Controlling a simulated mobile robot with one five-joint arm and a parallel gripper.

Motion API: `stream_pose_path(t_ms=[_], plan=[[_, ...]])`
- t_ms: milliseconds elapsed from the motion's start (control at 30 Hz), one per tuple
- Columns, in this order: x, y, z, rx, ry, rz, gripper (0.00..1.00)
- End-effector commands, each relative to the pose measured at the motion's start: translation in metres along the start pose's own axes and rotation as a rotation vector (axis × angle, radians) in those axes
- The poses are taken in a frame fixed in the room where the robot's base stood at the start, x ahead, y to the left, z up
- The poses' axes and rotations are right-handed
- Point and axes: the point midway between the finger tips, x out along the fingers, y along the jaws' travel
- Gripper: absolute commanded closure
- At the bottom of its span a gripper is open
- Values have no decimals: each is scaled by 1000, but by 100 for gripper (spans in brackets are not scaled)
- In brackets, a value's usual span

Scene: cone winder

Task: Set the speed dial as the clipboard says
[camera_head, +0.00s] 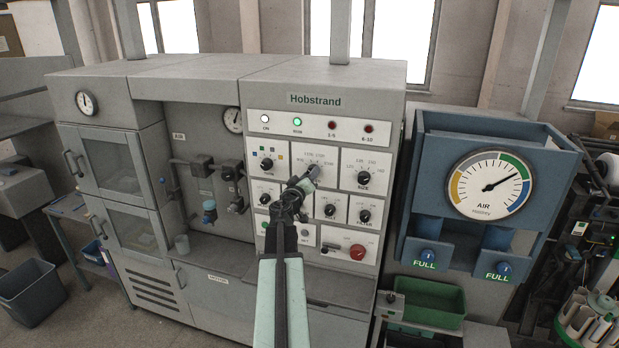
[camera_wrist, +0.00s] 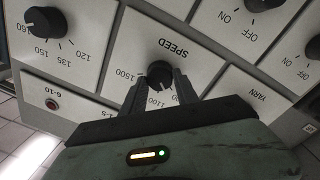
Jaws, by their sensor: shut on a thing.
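The speed dial (camera_wrist: 160,72) is a dark round knob on a white plate marked SPEED, which appears upside down in the wrist view. Numbers 1500 and 1100 show around it; its pointer is not clear. My gripper (camera_wrist: 159,84) is shut on the dial, one finger at each side. In the head view the dial (camera_head: 314,170) shows just beyond my gripper (camera_head: 304,181), with part of its scale hidden by the gripper. I cannot make out a clipboard in either view.
Other knobs lie close around, including the size dial (camera_head: 363,178) to the right. A red knob (camera_head: 357,252) sits lower on the panel. A blue air gauge unit (camera_head: 490,186) stands right of the machine, with a green bin (camera_head: 430,302) below.

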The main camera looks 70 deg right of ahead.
Motion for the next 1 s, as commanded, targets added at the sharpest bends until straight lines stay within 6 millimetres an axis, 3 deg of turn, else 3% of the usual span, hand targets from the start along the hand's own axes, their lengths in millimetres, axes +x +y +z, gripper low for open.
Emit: stream_pose_path(t_ms=[300, 833, 867, 933, 1000], plan=[[1, 0, -1, -130, 8, 1, 100], [1, 0, -1, -157, 9, 2, 100], [1, 0, -1, -157, 9, 2, 61], [1, 0, -1, -156, 9, 1, 42], [0, 0, -1, -155, 9, 1, 42]])
